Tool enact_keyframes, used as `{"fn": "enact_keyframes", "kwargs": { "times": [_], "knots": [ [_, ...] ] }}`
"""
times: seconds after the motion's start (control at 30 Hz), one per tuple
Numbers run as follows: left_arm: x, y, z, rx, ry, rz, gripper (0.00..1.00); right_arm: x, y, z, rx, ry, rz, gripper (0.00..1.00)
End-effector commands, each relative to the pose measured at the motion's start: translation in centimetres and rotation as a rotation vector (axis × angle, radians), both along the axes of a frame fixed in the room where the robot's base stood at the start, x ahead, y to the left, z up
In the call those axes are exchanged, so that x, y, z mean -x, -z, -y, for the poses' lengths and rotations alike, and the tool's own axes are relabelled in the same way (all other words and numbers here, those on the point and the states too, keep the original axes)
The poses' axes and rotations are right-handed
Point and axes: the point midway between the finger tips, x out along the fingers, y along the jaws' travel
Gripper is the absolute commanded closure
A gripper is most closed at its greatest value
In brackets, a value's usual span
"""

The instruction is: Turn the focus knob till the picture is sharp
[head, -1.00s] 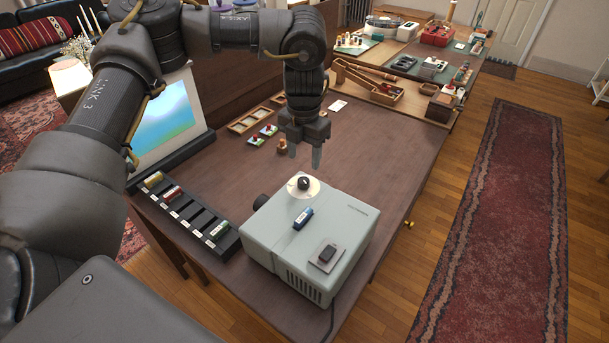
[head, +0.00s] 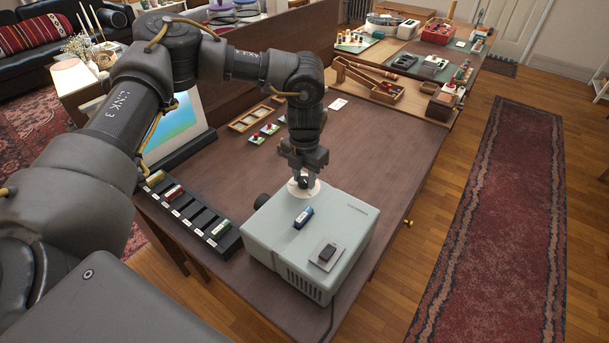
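The projector (head: 347,228) is a pale grey-green box on the near part of the brown table. Its focus knob (head: 304,184) is small and black, on a round cream dial (head: 313,191) on top. My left gripper (head: 304,180) points down with its fingertips at the knob, one on each side. Whether they press on it is too small to tell. The screen (head: 184,121) stands at the left, partly hidden by my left arm; its picture is a blurry patch of blue and green. My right gripper is out of view.
A blue slide (head: 303,217) and a dark switch (head: 327,253) are on the projector's top. A black slotted rack (head: 190,213) holds several slides to its left. Wooden trays (head: 250,118) and small red-and-green pieces lie beyond. The table's right side is clear.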

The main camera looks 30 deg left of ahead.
Motion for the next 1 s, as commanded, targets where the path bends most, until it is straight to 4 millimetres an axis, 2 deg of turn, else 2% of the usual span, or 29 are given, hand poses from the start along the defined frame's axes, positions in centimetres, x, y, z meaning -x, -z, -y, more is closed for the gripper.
{"fn": "enact_keyframes", "kwargs": {
  "times": [0.03,0.17,0.33,0.57,0.8,1.0],
  "knots": [
    [0.0,0.0,0.0,0.000,0.000,0.000,0.75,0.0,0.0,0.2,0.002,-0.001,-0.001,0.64],
    [0.0,0.0,0.0,0.000,0.000,0.000,0.92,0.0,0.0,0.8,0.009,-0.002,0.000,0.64],
    [0.0,-0.1,0.0,0.000,-0.009,0.000,0.93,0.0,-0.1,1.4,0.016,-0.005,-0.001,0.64],
    [0.0,-0.2,0.0,0.002,-0.090,0.000,0.93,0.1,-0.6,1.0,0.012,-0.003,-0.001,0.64],
    [0.0,-0.3,0.0,0.003,-0.271,-0.001,0.93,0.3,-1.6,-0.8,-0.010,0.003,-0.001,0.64],
    [0.0,-0.3,-0.1,0.002,-0.440,0.000,0.93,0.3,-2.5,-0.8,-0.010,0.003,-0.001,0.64]
  ]
}}
